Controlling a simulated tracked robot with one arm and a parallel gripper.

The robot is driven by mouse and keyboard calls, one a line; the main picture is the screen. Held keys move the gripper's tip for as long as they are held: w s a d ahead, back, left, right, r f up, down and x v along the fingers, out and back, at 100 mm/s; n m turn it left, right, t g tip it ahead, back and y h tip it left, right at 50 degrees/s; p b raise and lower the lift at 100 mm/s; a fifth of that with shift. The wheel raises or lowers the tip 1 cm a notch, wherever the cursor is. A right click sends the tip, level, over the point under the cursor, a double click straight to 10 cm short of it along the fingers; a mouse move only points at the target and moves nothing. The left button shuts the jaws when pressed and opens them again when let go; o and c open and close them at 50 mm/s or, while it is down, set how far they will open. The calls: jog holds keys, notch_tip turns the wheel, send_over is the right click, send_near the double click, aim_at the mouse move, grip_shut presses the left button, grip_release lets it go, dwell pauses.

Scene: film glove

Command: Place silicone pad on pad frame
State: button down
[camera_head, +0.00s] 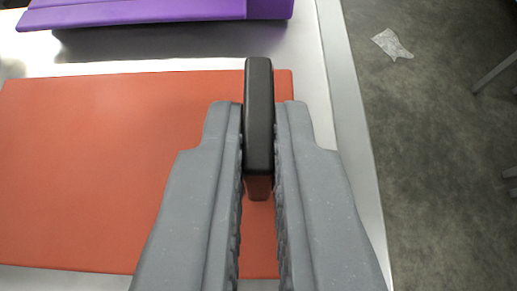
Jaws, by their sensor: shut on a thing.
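My gripper (258,115) has its two grey fingers closed on either side of a black upright block (259,85), which it grips. The block's near lower end looks reddish-brown. Behind and below it lies a flat orange-red sheet (110,150), which looks like the silicone pad. The block appears over the sheet's right end; I cannot tell whether it is a handle fixed to the sheet or a separate thing. A purple piece (150,12) with a raised edge lies at the top, cut off by the picture; I cannot tell whether it is the pad frame.
A shiny metal table (310,65) carries the sheet and the purple piece, with a bare strip between them. Its right edge runs down just right of my gripper. Beyond is grey floor (430,150) with a pale scrap (392,45) on it. Grey legs show at far right.

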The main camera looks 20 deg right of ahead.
jog(key=shift+f+b, duration=0.35)
jog(key=shift+b, duration=0.1)
jog(key=c, duration=1.5)
grip_release()
jog(key=shift+s+d+f, duration=0.1)
jog(key=shift+f, duration=0.05)
jog(key=shift+c, duration=0.2)
jog(key=shift+r+p, duration=0.8)
jog(key=shift+p, duration=0.45)
jog(key=v, duration=1.2)
jog(key=shift+p, duration=0.45)
